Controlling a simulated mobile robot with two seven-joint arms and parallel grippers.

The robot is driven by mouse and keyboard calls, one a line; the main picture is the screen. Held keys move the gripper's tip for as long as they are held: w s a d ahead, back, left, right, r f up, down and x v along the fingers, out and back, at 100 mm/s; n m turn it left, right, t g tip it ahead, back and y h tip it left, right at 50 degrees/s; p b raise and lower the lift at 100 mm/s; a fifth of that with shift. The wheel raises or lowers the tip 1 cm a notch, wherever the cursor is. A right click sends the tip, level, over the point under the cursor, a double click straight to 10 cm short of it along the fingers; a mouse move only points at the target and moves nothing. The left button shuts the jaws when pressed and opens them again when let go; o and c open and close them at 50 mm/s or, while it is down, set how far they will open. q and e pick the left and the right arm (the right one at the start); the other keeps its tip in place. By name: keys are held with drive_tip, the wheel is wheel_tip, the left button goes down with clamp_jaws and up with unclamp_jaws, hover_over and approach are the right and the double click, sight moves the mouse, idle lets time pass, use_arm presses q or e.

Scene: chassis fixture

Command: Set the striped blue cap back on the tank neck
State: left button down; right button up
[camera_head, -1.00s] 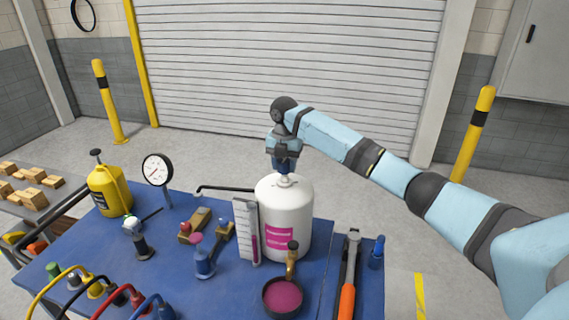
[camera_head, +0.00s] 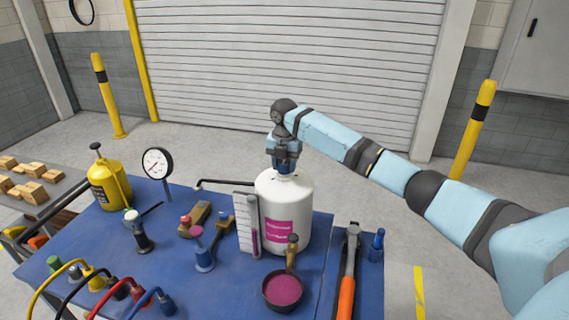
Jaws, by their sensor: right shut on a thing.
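The white tank (camera_head: 284,208) with a magenta label stands upright on the blue table top (camera_head: 327,260). My right gripper (camera_head: 284,160) points down directly above the tank's neck and is shut on the blue cap (camera_head: 284,168). Only a little of the cap shows below the fingers, and its stripes cannot be made out. The cap is at the neck; the fingers and cap hide the neck, so I cannot tell whether the cap is seated. My left gripper is not in view.
A sight-gauge panel (camera_head: 245,225) and a bent black pipe (camera_head: 225,184) stand left of the tank. A bowl of magenta stuff (camera_head: 283,290) and an orange-handled tool (camera_head: 347,285) lie in front. A dial gauge (camera_head: 157,163) and yellow can (camera_head: 108,186) stand left.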

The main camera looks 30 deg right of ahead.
drive_tip(key=shift+f, duration=0.55)
drive_tip(key=o, duration=1.3)
drive_tip(key=shift+r, duration=0.1)
drive_tip(key=shift+r, duration=3)
